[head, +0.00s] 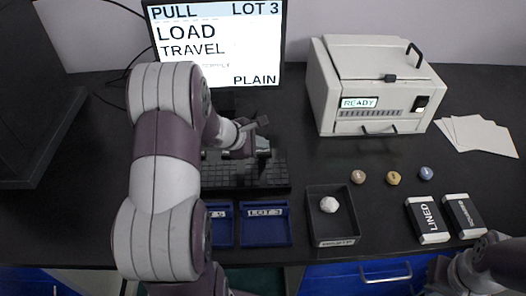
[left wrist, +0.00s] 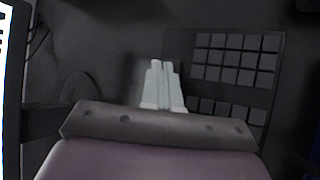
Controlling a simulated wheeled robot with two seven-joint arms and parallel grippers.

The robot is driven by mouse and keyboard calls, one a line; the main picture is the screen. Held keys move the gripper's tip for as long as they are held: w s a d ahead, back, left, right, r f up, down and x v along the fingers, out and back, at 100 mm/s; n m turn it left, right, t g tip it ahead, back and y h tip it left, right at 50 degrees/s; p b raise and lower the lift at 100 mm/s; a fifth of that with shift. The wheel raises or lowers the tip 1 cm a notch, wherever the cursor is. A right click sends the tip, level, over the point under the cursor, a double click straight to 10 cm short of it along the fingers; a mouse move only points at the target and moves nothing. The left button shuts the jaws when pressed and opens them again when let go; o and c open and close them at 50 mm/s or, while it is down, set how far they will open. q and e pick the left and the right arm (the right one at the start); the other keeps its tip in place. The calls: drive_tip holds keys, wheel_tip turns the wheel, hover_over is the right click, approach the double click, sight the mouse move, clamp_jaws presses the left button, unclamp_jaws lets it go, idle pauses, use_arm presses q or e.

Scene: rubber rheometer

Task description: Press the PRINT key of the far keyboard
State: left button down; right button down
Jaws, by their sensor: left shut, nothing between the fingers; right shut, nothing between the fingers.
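The dark keyboard (head: 272,174) lies on the black bench below the monitor, partly covered by my left arm. In the left wrist view its keys (left wrist: 238,58) stand in two blocks to the right of my fingers; no key label is legible, so I cannot tell which is PRINT. My left gripper (head: 264,149) is over the keyboard's far edge in the head view. In the left wrist view, its pale fingers (left wrist: 161,66) are together and empty, beside the keys; contact cannot be told. My right gripper (head: 438,278) is partly in view at the bottom right, shut, away from the keyboard.
The monitor (head: 245,55) stands behind the keyboard. Blue trays (head: 266,235) and a black tray (head: 335,230) with a white lump lie in front. The white machine (head: 372,85) stands at the back right. Coloured pucks (head: 392,178) and two labelled blocks (head: 428,220) lie right.

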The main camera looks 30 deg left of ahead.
sight(260, 153)
use_arm(q)
drive_tip(key=shift+f+b, duration=0.45)
drive_tip(key=shift+b, duration=0.1)
idle(0.5)
drive_tip(key=shift+r, duration=0.1)
drive_tip(key=shift+r+p, duration=0.6)
drive_tip(key=shift+r, duration=0.25)
wheel_tip(260, 153, up, 5)
drive_tip(key=p, duration=0.4)
idle(0.4)
idle(0.4)
